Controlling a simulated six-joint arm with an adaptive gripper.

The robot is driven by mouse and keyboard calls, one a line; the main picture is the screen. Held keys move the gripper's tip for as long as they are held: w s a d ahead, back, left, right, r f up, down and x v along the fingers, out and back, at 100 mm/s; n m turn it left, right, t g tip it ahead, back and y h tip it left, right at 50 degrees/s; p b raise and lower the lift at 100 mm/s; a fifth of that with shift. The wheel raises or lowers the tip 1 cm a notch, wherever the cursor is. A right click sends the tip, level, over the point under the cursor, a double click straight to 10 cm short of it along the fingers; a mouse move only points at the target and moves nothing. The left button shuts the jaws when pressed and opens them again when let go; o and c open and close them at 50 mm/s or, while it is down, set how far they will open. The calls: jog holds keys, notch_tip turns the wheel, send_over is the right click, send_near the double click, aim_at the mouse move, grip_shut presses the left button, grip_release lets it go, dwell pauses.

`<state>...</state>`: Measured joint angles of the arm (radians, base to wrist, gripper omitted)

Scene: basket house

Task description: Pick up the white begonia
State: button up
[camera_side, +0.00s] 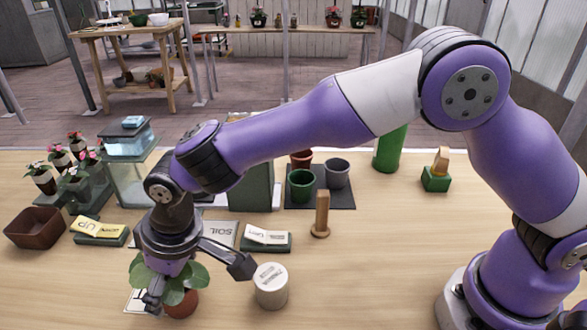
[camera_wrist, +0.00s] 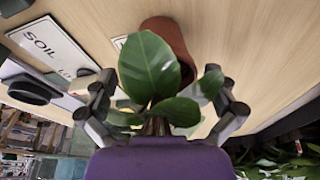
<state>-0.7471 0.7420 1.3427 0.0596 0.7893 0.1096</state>
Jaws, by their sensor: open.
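My gripper (camera_side: 197,284) points down at the front left of the table, fingers spread on either side of a broad-leaved green plant in a terracotta pot (camera_side: 181,303). In the wrist view my gripper (camera_wrist: 160,85) is open, with the plant's large leaf (camera_wrist: 150,66) between the fingers and its pot (camera_wrist: 168,36) tilted in the picture. No flower shows on this plant, and my gripper hides part of it. Several small flowering plants in dark pots stand at the left; one has pale flowers (camera_side: 37,166). I cannot tell which plant is the white begonia.
A white jar (camera_side: 270,287) stands close right of my gripper. A brown box (camera_side: 36,228) and a green tray with a yellow card (camera_side: 98,231) lie left. A wooden peg (camera_side: 321,216) and pots on a dark mat (camera_side: 340,198) stand behind. The table's right front is fairly clear.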

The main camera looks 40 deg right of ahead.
jog(key=shift+x, duration=1.2)
jog(key=c, duration=1.1)
jog(key=shift+d, duration=0.1)
